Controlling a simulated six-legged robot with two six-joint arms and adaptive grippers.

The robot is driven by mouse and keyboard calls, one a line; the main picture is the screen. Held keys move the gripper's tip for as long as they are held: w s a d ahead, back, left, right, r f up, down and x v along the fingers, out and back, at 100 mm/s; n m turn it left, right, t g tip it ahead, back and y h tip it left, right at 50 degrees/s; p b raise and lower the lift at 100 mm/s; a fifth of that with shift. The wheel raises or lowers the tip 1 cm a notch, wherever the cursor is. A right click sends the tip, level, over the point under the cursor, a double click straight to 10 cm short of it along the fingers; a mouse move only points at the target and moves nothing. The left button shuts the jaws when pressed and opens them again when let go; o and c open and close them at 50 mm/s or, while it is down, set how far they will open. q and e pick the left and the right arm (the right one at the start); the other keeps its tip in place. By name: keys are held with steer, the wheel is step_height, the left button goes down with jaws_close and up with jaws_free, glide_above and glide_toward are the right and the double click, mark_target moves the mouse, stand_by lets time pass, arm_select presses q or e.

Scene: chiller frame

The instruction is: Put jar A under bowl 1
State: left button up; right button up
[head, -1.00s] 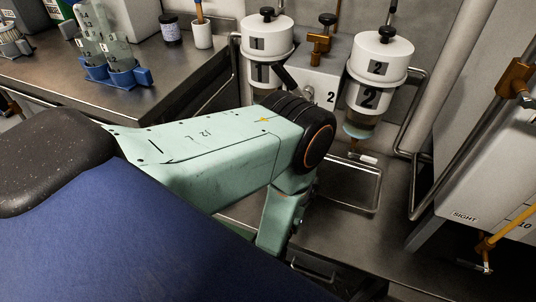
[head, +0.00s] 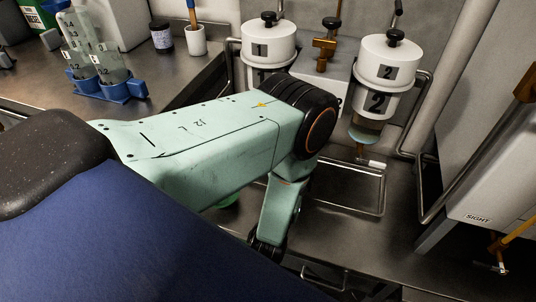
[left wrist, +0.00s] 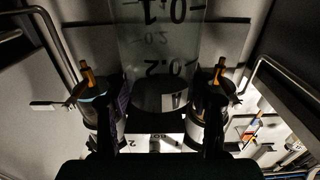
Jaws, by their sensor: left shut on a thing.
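Bowl 1 (head: 270,48) is a white lidded vessel on the back frame; my left arm hides its lower part. Bowl 2 (head: 385,72) hangs to its right, with an amber glass bottom and a tap. My left gripper (head: 264,246) is low in front of the frame, partly behind my arm. In the left wrist view it (left wrist: 160,126) is shut on jar A (left wrist: 160,65), clear glass with graduations and an upside-down A. The jar's position relative to bowl 1's outlet is hidden in the head view. My right gripper is out of view.
A steel tray (head: 385,198) sits below the bowls. Metal guard rails (head: 428,150) flank the frame. A blue rack (head: 135,88) with graduated clear vessels, a dark jar (head: 162,38) and a white cup (head: 196,42) stand on the left counter. A grey cabinet (head: 500,190) is at right.

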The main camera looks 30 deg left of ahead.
arm_select(q)
steer(key=w+a+f+b, duration=0.3)
steer(key=w+a+b, duration=0.2)
steer(key=a, duration=0.8)
steer(key=x, duration=0.3)
steer(key=shift+w+f+b, duration=0.25)
steer(key=shift+f+b, duration=0.15)
steer(key=shift+f, duration=0.15)
steer(key=o, duration=1.3)
